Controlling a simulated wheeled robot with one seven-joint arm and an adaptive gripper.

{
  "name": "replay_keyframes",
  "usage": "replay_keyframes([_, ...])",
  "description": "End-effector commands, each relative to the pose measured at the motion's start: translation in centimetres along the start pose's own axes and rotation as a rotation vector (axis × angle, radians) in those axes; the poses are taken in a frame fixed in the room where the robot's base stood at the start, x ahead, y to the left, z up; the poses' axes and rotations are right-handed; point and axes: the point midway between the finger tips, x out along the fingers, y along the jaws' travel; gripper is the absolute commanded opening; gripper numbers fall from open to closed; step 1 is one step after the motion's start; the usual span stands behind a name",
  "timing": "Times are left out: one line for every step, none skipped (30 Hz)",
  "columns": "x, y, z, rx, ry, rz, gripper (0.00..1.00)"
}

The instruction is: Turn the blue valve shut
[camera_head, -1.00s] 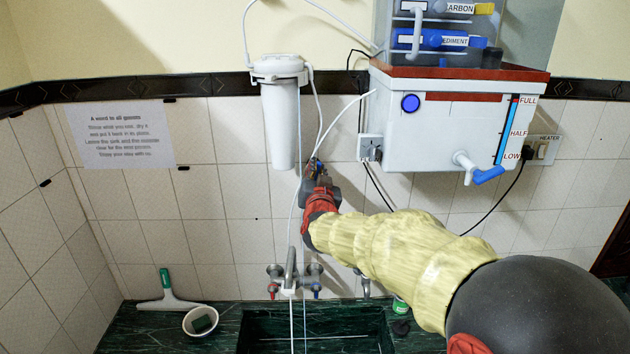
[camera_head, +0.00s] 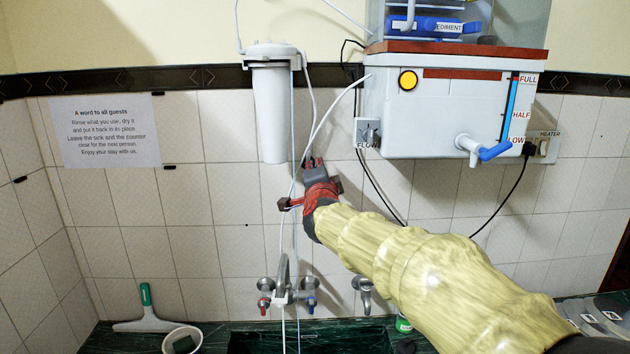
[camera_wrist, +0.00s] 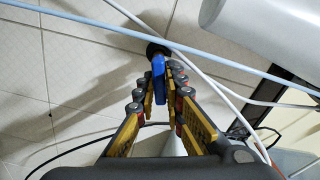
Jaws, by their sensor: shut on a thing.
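The blue valve shows in the wrist view as a narrow blue handle (camera_wrist: 158,78) with a dark round part at its far end. My gripper (camera_wrist: 160,88) has its fingers closed on either side of this handle, near their tips. In the head view my gripper (camera_head: 313,163) is at the tiled wall, just right of the lower end of the white filter housing (camera_head: 270,115). There the gripper and wrist hide the valve handle.
White and pale blue tubes (camera_wrist: 210,62) run close by the fingers. The white purifier tank (camera_head: 430,110), with a yellow light (camera_head: 407,80) and a blue-handled tap (camera_head: 495,151), hangs to the right. The sink faucet (camera_head: 284,275) stands below.

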Motion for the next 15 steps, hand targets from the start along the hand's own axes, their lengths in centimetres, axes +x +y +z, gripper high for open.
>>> replay_keyframes([0.04,0.8,0.17,0.038,0.0,0.004,0.0])
replay_keyframes([0.05,0.83,0.16,0.062,0.0,0.004,0.0])
replay_keyframes([0.05,0.89,0.17,0.092,0.0,0.004,0.0])
replay_keyframes([0.04,0.94,0.17,0.114,0.0,0.005,0.0])
replay_keyframes([0.04,0.99,0.18,0.136,0.0,0.005,0.0])
replay_keyframes([0.05,1.03,0.19,0.161,0.0,0.005,0.0])
replay_keyframes([0.05,1.06,0.21,0.18,-0.001,0.005,0.0])
replay_keyframes([0.06,1.08,0.21,0.197,-0.001,0.006,0.0])
replay_keyframes([0.06,1.11,0.22,0.22,-0.001,0.006,0.0])
replay_keyframes([0.06,1.13,0.23,0.234,-0.001,0.006,0.0])
replay_keyframes([0.07,1.15,0.24,0.247,-0.001,0.006,0.0])
replay_keyframes([0.07,1.19,0.26,0.264,-0.001,0.006,0.0])
replay_keyframes([0.07,1.21,0.26,0.276,-0.001,0.007,0.0])
replay_keyframes([0.07,1.24,0.26,0.286,-0.001,0.007,0.0])
replay_keyframes([0.07,1.26,0.27,0.298,-0.001,0.007,0.0])
